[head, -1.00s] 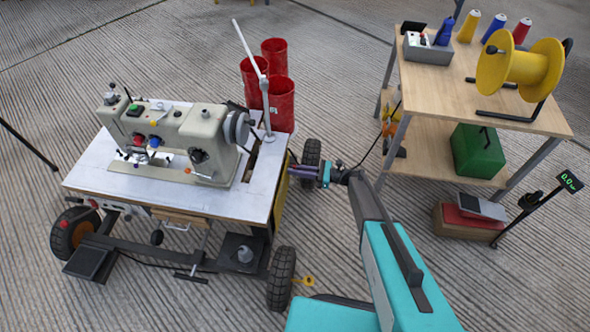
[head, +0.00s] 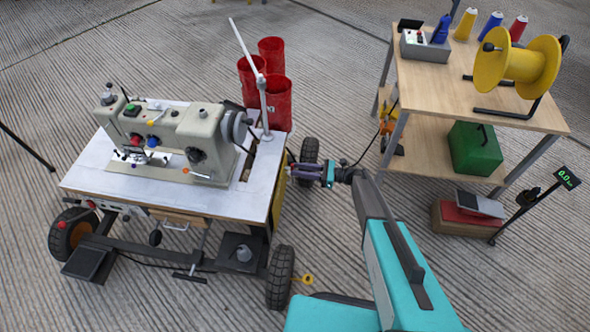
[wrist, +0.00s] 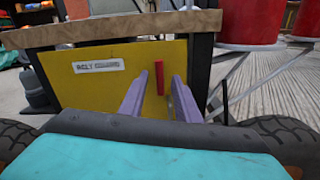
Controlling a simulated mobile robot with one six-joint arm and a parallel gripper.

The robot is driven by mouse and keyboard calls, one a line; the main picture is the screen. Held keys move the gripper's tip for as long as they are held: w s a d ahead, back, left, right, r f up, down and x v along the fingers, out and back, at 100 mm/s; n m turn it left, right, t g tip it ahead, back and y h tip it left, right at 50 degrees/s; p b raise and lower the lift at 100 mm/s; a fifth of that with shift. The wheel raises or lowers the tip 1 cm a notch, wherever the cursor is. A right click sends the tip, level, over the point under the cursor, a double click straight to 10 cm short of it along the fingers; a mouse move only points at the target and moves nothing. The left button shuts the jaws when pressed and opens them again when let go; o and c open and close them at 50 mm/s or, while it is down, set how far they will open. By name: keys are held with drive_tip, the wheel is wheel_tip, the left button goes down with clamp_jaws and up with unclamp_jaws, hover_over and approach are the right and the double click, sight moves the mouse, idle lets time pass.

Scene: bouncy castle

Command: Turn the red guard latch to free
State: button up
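The red guard latch (wrist: 159,78) is a short upright red bar on the yellow belt guard panel (wrist: 88,88) in the wrist view. Its lower end reaches between my two purple fingers in that picture. My gripper (wrist: 158,82) is open, with one finger on each side of the latch and a gap visible on both sides. I cannot tell whether the fingertips reach past the latch's face. In the head view my gripper (head: 301,170) is beside the right end of the sewing table (head: 240,200); the latch is hidden there, and the panel shows only as a thin yellow edge.
A white sewing machine (head: 180,135) stands on the wheeled table. Red cylinders (head: 276,105) stand behind its right end. A black wheel (head: 280,278) is below my gripper. A wooden shelf cart (head: 440,90) stands to the right, with bare floor between.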

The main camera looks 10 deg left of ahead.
drive_tip(key=d, duration=1.1)
drive_tip(key=shift+w+d, duration=0.2)
drive_tip(key=shift+w, duration=0.1)
drive_tip(key=shift+r, duration=0.15)
drive_tip(key=s+d+r+n+g+h+p, duration=0.2)
drive_tip(key=s+n+h+p, duration=0.15)
drive_tip(key=s, duration=1.15)
drive_tip(key=s+d+r+n+g+h+p, duration=0.1)
drive_tip(key=s+n+g+h+p, duration=0.3)
drive_tip(key=s, duration=1)
drive_tip(key=s+d+r+n+h+p, duration=0.1)
drive_tip(key=s+d+n+h, duration=0.4)
drive_tip(key=d, duration=0.4)
drive_tip(key=s+d+r+n+t+h+p, duration=0.1)
drive_tip(key=s+d+n+h, duration=0.4)
drive_tip(key=s+d+n, duration=0.2)
drive_tip(key=shift+s+d+r+t+p, duration=0.15)
drive_tip(key=shift+s+d+t+p, duration=0.15)
drive_tip(key=shift+s+d, duration=0.6)
